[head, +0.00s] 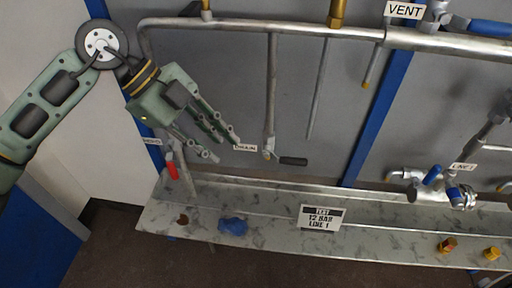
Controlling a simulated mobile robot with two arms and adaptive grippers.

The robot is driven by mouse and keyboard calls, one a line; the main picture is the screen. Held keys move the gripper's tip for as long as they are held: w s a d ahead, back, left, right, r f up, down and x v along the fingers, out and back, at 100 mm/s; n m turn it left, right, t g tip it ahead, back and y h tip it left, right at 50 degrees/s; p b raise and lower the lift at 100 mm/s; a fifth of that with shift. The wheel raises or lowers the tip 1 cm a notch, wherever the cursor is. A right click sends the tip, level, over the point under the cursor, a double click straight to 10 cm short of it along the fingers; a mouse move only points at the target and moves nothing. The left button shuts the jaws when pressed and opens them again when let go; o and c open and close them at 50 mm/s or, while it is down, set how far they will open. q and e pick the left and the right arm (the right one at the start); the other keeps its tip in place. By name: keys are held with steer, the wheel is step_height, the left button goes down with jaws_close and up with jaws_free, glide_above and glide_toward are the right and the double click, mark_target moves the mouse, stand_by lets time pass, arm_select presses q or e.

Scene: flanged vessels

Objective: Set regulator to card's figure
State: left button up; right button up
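The card (319,218) stands on the grey ledge and reads 12 BAR, LINE 1; its top word is small and looks like SET. A LINE 1 label (463,167) hangs at the right above silver fittings with blue parts (455,195). I cannot tell which fitting is the regulator, and no gauge reading shows. My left gripper (224,148) is at the upper left, in front of the grey panel near the DRAIN label (245,148). Its fingers are apart with nothing between them, well left of the LINE 1 fittings. My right gripper is not in view.
A silver pipe (250,27) runs along the top, with a VENT label (404,11) and pipes hanging down. A red-handled valve (171,168) is below my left gripper. The ledge (270,225) holds a blue object (232,226) and small yellow-and-red parts (447,244).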

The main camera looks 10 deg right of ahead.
arm_select(q)
steer(key=s+d+r+m+g+h, duration=0.1)
steer(key=s+d+r+m+h, duration=0.1)
steer(key=s+d+h, duration=0.2)
steer(key=d, duration=0.3)
steer(key=shift+s+r, duration=0.35)
steer(key=shift+r, duration=0.05)
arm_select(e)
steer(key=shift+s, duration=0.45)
arm_select(q)
steer(key=shift+d, duration=0.15)
